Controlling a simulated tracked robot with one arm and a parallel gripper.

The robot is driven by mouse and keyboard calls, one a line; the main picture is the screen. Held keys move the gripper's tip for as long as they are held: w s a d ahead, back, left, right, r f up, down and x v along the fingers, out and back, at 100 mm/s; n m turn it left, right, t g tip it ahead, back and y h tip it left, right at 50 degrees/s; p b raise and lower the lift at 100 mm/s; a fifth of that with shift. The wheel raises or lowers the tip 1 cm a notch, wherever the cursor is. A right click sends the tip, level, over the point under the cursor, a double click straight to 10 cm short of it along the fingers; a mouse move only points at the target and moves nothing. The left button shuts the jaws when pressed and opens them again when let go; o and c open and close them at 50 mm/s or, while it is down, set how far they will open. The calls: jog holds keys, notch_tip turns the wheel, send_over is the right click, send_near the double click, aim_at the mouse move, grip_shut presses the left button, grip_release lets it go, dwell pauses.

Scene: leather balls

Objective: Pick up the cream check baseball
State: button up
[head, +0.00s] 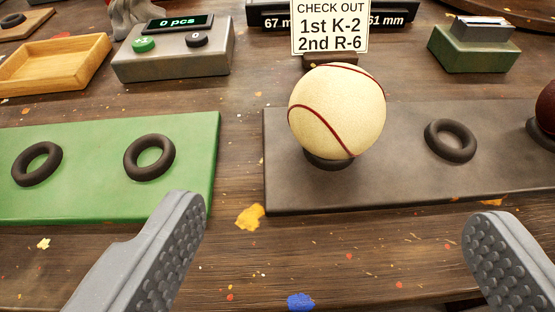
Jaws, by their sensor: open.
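A cream baseball (337,111) with dark red seams rests on a black ring near the left end of a dark grey board (390,177). I see no check pattern on it. My gripper (333,240) is open and empty, with its two grey studded fingers at the lower left and lower right. The ball stands beyond the fingertips, between them in the picture, and neither finger touches it. The ring under the ball is mostly hidden.
The grey board has an empty ring (450,141) and a dark red ball (547,108) cut off at right. A green board (95,205) with empty rings lies left. Behind stand a wooden tray (50,70), a counter box (175,60), a sign (330,27) and a green block (475,48).

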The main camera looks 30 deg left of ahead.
aim_at(329, 135)
jog(key=b+x, duration=0.1)
jog(key=x, duration=0.7)
jog(key=shift+w, duration=0.2)
jog(key=x, duration=0.1)
jog(key=b+x, duration=0.1)
jog(key=x, duration=0.2)
jog(key=shift+w+d+f+b, duration=0.2)
jog(key=shift+f+b, duration=0.1)
jog(key=shift+f, duration=0.05)
jog(key=shift+w+a, duration=0.15)
jog(key=shift+w, duration=0.2)
jog(key=c, duration=1.1)
